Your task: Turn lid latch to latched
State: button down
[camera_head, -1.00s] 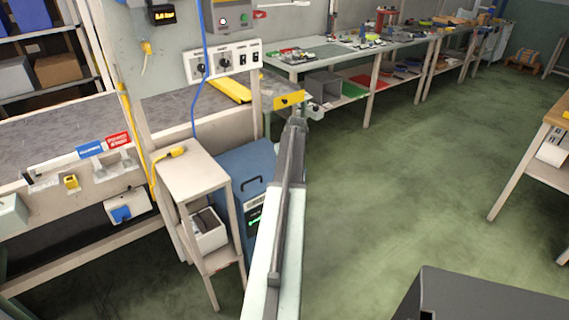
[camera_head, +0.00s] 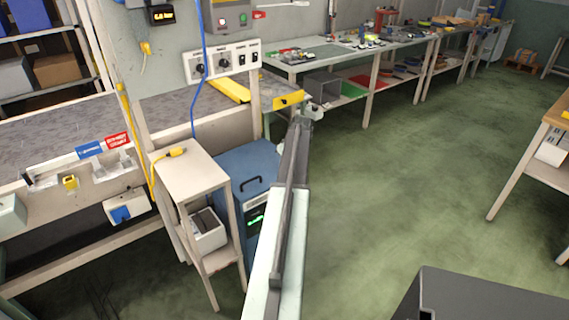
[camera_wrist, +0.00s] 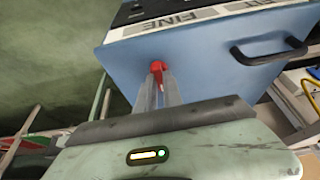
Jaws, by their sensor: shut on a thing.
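The blue box (camera_head: 243,168) stands on the floor behind the small side table, with a black handle (camera_head: 251,184) on its lid. In the wrist view, the blue lid (camera_wrist: 205,60) fills the upper middle and also shows the handle (camera_wrist: 269,57). A small red latch (camera_wrist: 156,65) sits at the lid's near-left part. My gripper (camera_wrist: 157,76) is shut on the red latch, its fingertips at either side of it. The latch's lower part is partly hidden by the fingers. In the head view my arm hides part of the box, and the latch cannot be seen.
A small side table (camera_head: 190,172) with a white bin (camera_head: 206,236) below stands left of the box. A conveyor bench (camera_head: 65,135) and control panel (camera_head: 222,64) lie behind. Green floor (camera_head: 390,180) is clear to the right.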

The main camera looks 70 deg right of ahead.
jog(key=c, duration=1.5)
grip_release()
jog(key=p+v, duration=0.7)
jog(key=v, duration=0.1)
